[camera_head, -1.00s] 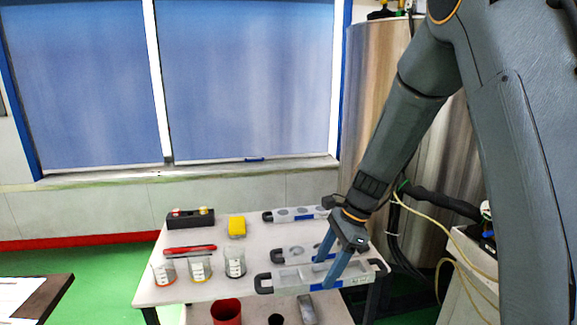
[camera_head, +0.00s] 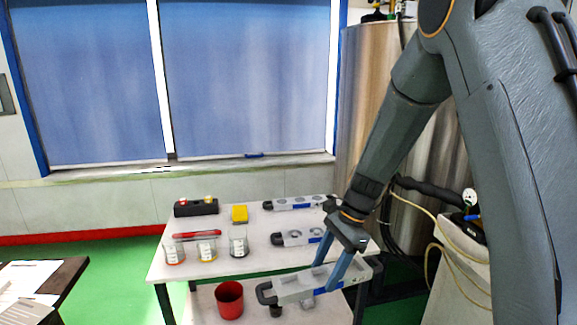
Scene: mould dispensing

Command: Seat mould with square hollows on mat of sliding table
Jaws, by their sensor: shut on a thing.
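My gripper (camera_head: 326,275) is shut on a light grey mould (camera_head: 290,288) with dark end handles and a blue label strip. The mould is held roughly level at the front right edge of the white table and looks clear of its top. The shape of its hollows is hard to make out, partly because my fingers cover it. Two similar moulds stand on the table behind it: a middle one (camera_head: 292,238) and a far one (camera_head: 292,203), both with rounded hollows. I cannot make out a sliding table or its mat.
The white table (camera_head: 205,274) also bears several labelled beakers (camera_head: 239,242), a red tool (camera_head: 197,235), a yellow block (camera_head: 239,213) and a black holder (camera_head: 196,207). A dark table (camera_head: 62,279) with papers is at left.

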